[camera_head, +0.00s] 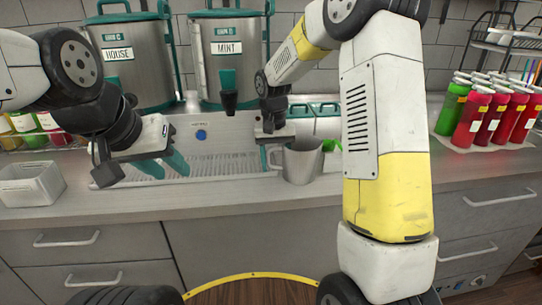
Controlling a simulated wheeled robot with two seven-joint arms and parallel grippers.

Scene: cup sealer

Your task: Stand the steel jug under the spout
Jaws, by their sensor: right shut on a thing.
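The steel jug (304,163) stands upright at the front of the counter, right of the drip tray (215,166). My right gripper (268,152) is at the jug's left side, shut on it around the handle; my arm hides part of the grip. The jug appears to touch or nearly touch the counter. The MINT urn (225,55) has a dark spout (228,92) above the tray, left of and behind the jug.
A white bin (31,184) sits at the far left. Teal-lidded containers (315,117) stand behind the jug. Red and green bottles (480,115) stand at the right. The tray below the MINT spout looks clear.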

